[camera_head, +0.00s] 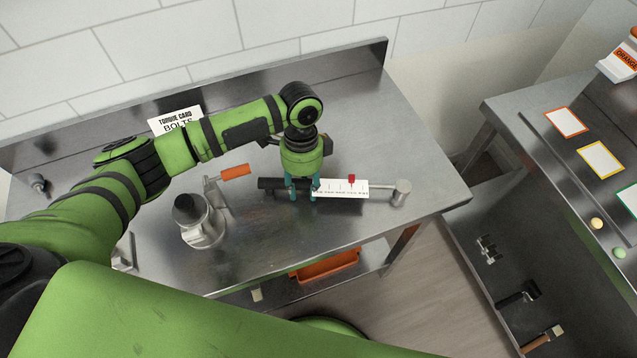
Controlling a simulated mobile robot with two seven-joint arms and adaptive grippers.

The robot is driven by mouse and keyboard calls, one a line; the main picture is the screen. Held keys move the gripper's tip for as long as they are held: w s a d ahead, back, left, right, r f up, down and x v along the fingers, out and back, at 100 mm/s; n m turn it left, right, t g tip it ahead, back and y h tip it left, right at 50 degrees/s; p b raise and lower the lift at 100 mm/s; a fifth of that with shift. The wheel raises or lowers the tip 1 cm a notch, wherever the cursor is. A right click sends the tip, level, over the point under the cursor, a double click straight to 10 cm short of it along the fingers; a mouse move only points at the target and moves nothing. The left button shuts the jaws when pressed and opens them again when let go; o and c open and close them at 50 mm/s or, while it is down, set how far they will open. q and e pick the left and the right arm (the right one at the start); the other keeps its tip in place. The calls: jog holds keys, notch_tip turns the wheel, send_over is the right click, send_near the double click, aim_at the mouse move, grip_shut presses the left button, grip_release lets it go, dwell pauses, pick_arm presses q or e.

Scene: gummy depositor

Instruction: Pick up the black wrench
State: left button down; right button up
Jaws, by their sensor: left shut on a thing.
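The black wrench (268,183) lies roughly left to right over the steel table. It has a black handle at the left, a white scale plate with a small red marker, and a round silver head at the right end. My left gripper (303,195) points down from above and is shut on the wrench near where the black handle meets the white scale. The fingers hide that part. I cannot tell whether the wrench touches the table or hangs just above it. My right gripper is not in view.
A grey device (203,232) with an orange-handled crank (235,172) stands left of the wrench on the steel table (370,120). A "torque card" sign (175,118) is behind my arm. An orange bin (330,267) sits on the lower shelf. A sunken bay with tools (517,297) is right.

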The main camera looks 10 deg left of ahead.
pick_arm(q)
jog(key=shift+w+r+b, duration=0.1)
jog(key=shift+r+b, duration=0.2)
jog(key=shift+r, duration=0.25)
notch_tip(320, 180, up, 3)
jog(key=shift+f+b, duration=0.2)
jog(key=shift+b, duration=0.35)
jog(key=s+d+r+b, duration=0.3)
jog(key=d+r, duration=0.4)
jog(key=d, duration=0.4)
jog(key=shift+d+r, duration=0.15)
jog(key=shift+r, duration=0.05)
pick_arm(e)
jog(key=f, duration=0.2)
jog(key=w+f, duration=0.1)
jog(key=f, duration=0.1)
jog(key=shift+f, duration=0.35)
pick_arm(q)
jog(key=shift+s, duration=0.1)
